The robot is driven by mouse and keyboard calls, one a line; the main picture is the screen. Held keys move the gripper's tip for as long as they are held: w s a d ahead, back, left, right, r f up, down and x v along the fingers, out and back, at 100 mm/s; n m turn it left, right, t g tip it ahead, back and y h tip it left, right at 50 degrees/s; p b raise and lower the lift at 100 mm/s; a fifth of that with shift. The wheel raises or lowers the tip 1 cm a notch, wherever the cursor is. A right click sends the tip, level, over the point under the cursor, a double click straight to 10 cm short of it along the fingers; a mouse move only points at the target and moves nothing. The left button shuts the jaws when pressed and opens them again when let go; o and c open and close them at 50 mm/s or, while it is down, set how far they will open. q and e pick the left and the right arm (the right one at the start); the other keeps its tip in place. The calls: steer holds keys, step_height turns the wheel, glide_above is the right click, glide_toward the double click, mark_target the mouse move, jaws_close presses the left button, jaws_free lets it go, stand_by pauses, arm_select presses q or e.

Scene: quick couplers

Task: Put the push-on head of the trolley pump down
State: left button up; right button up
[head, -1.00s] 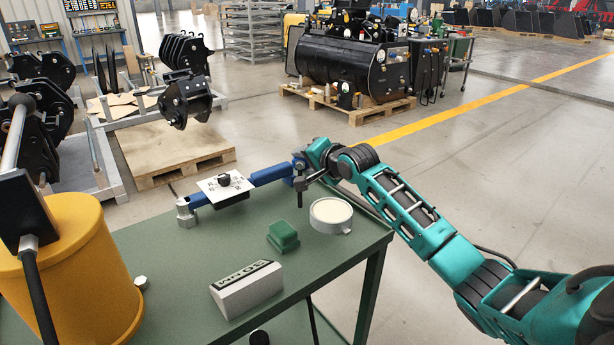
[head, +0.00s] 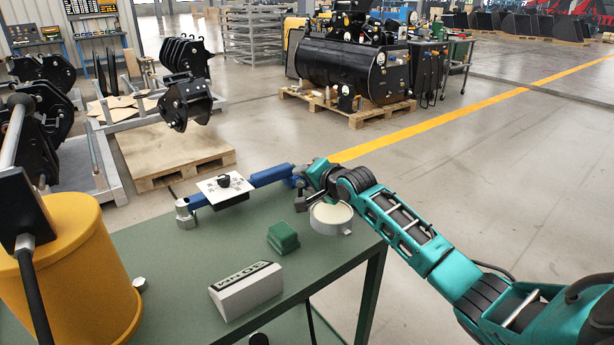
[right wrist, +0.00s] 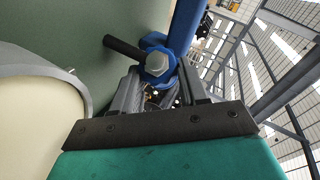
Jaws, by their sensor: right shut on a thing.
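My right gripper (head: 318,190) is over the far right corner of the green table, just behind a round pale dish (head: 331,215). In the right wrist view, the gripper (right wrist: 163,95) is shut on the push-on head (right wrist: 156,65), a blue ring with a silver hex and a black bar sticking out to the left. The black bar also shows in the head view (head: 301,204). The jaws' grip is partly hidden, and I cannot tell whether the head touches the blue bar (head: 272,175) beside it. My left gripper is not in view.
The green table (head: 160,250) holds a green block (head: 283,238), a grey wedge-shaped block (head: 246,290) and a white card (head: 217,188) on the blue bar. A yellow drum (head: 75,270) stands at the left. Bare table lies left of the green block.

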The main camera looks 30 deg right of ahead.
steer(key=o, duration=1.3)
steer(key=shift+r, duration=0.1)
steer(key=shift+r, duration=0.55)
steer(key=p+v, duration=0.2)
steer(key=v, duration=0.8)
steer(key=shift+s+r, duration=0.2)
steer(key=shift+s, duration=0.15)
steer(key=shift+s+r+p, duration=0.25)
steer(key=shift+s+p, duration=0.1)
steer(key=shift+s, duration=0.25)
